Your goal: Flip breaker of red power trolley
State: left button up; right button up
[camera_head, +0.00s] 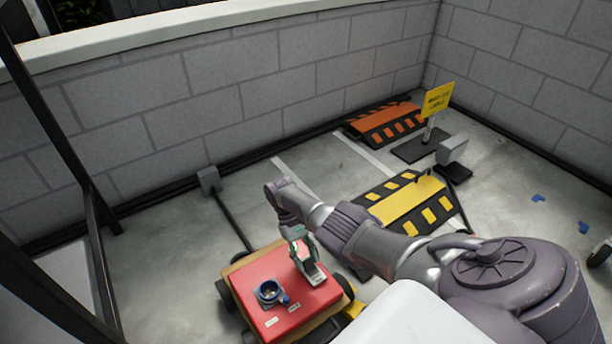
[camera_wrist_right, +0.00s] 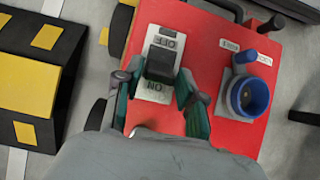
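The red power trolley (camera_head: 283,284) stands on the floor at the lower middle of the head view, and its red top (camera_wrist_right: 222,30) fills much of the right wrist view. The breaker (camera_wrist_right: 160,68) is a black lever on a pale plate marked OFF and ON; the lever's exact position is hard to tell. My right gripper (camera_wrist_right: 157,106) is open, with green-padded fingers on either side of the plate's ON end, near the lever. In the head view the right gripper (camera_head: 299,247) is above the trolley's right part. My left gripper is not in view.
A blue round socket (camera_wrist_right: 249,96) stands on the trolley top beside the breaker. A yellow-black ramp (camera_head: 408,203) lies behind my right arm. An orange ramp (camera_head: 385,121) and a yellow sign (camera_head: 437,99) are by the wall. A dark frame (camera_head: 70,160) stands at left.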

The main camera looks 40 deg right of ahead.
jog(key=shift+o, duration=0.9)
jog(key=v, duration=0.7)
jog(key=shift+r, duration=0.2)
jog(key=shift+w, duration=0.1)
